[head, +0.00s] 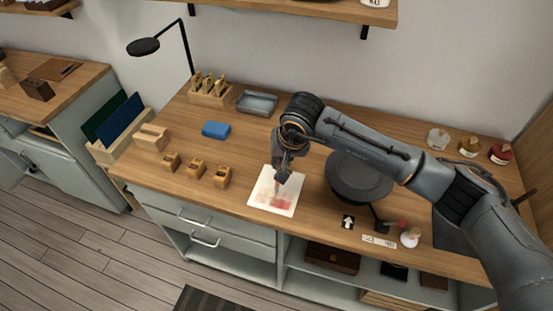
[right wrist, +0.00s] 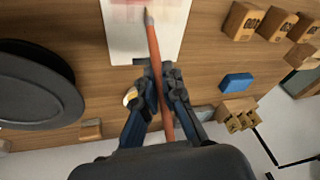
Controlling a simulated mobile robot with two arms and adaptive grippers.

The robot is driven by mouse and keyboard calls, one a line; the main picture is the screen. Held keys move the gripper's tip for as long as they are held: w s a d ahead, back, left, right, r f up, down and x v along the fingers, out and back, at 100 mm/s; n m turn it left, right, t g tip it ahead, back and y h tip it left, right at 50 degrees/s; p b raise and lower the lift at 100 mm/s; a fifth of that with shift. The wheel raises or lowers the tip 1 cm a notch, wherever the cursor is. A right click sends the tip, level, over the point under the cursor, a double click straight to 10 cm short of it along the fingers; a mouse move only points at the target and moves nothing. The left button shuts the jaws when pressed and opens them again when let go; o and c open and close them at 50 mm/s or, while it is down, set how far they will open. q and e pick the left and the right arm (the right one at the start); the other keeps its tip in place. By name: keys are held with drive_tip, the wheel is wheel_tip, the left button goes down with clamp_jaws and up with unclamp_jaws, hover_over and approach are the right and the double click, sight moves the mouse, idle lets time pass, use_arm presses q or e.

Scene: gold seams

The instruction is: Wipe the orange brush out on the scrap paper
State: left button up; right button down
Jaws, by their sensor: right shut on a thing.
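The scrap paper (head: 263,184) is a white sheet lying flat on the wooden worktop, with red and pink smears on its lower part. It also shows at the top of the right wrist view (right wrist: 120,42). My right gripper (head: 281,176) is over the paper and shut on the orange brush (right wrist: 157,62). The brush has an orange handle and a grey end that reaches over the paper near the red smear. Its very tip runs close to the frame edge, so I cannot tell whether it touches the paper. My left gripper is not in view.
A dark round turntable (head: 360,181) stands right of the paper, beneath my arm. Several wooden blocks (head: 195,170) stand to the left. A blue block (head: 216,130) and a grey tray (head: 257,102) lie behind. Small jars (head: 469,147) stand at the far right.

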drive_tip(key=shift+s+d+b, duration=0.65)
drive_tip(key=shift+d+b, duration=0.35)
drive_tip(key=shift+d, duration=1.1)
drive_tip(key=a+b, duration=0.1)
drive_tip(key=w+a+b, duration=0.1)
drive_tip(key=a, duration=0.2)
drive_tip(key=shift+w+a+b, duration=0.3)
drive_tip(key=shift+a+b, duration=0.1)
drive_tip(key=shift+w+a+b, duration=0.65)
drive_tip(key=shift+a+b, duration=0.7)
drive_tip(key=shift+a, duration=0.8)
drive_tip(key=shift+s+d+b, duration=0.25)
drive_tip(key=shift+d+b, duration=0.1)
drive_tip(key=shift+d, duration=0.45)
drive_tip(key=shift+s+d+b, duration=0.3)
drive_tip(key=shift+d+b, duration=0.05)
drive_tip(key=shift+d, duration=0.5)
drive_tip(key=shift+s+d+b, duration=0.25)
drive_tip(key=shift+d+b, duration=0.1)
drive_tip(key=shift+d, duration=0.45)
drive_tip(key=shift+s+d+b, duration=0.65)
drive_tip(key=shift+d+b, duration=0.15)
drive_tip(key=shift+d, duration=1.3)
drive_tip(key=w+a+b, duration=0.3)
drive_tip(key=w+a, duration=0.1)
drive_tip(key=a, duration=0.1)
drive_tip(key=shift+w+a, duration=0.2)
drive_tip(key=shift+a, duration=0.2)
